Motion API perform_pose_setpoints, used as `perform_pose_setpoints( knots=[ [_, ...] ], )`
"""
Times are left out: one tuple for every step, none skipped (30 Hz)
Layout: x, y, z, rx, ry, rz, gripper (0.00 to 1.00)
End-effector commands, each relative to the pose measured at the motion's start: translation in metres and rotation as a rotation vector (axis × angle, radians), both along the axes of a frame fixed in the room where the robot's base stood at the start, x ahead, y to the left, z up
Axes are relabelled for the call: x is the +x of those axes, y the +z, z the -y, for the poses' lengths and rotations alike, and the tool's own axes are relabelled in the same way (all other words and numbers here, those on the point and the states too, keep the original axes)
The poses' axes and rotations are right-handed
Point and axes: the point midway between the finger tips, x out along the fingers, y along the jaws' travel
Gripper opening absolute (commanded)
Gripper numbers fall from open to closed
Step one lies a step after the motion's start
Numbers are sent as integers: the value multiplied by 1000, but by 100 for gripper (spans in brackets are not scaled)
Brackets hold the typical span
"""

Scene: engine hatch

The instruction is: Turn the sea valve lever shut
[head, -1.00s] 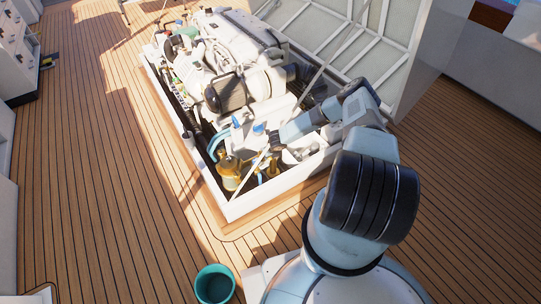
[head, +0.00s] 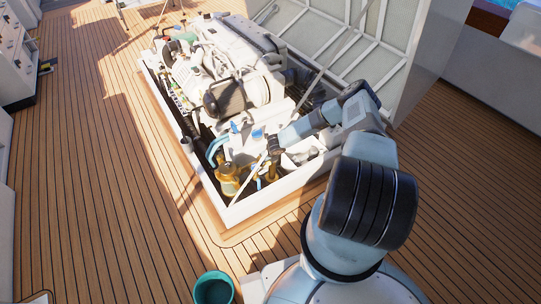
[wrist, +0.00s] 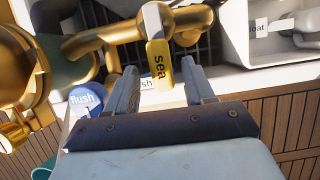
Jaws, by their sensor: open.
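The yellow sea valve lever (wrist: 159,66), lettered "sea", shows at the top centre of the wrist view, with its end between my gripper's fingers. It joins brass pipework (wrist: 112,32) at the top. My gripper (wrist: 158,72) is open, one finger on each side of the lever; I cannot tell whether either touches it. In the head view my gripper (head: 273,148) is low in the near end of the engine hatch, by the brass fittings (head: 228,180); the lever cannot be made out there.
A round blue "flush" handle (wrist: 85,102) is close left of my left finger. A white box (wrist: 262,45) with another labelled part is at the right. The white hatch rim (head: 262,205) and a thin strut (head: 250,178) are near my gripper. A teal bucket (head: 213,288) stands on deck.

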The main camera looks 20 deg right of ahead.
Motion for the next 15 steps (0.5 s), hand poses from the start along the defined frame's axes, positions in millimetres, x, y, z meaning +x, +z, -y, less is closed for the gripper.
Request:
perform_pose_setpoints(
  knots=[
    [-2,8,2,0,1,1,53],
    [-5,13,2,1,1,1,53],
    [-7,20,3,0,1,2,53],
    [-9,25,4,0,1,1,53],
    [-12,31,4,0,1,1,53],
    [-15,39,6,0,1,1,53],
    [-17,44,6,1,0,1,53],
    [-19,50,6,1,0,1,53],
    [-22,57,7,0,1,1,53],
    [-25,62,7,0,2,0,53],
    [-27,67,8,0,2,1,53],
    [-29,74,9,0,1,1,53],
    [-31,79,9,0,0,1,53],
    [-33,83,10,1,1,1,53],
    [-35,89,11,0,1,1,53]
  ],
)
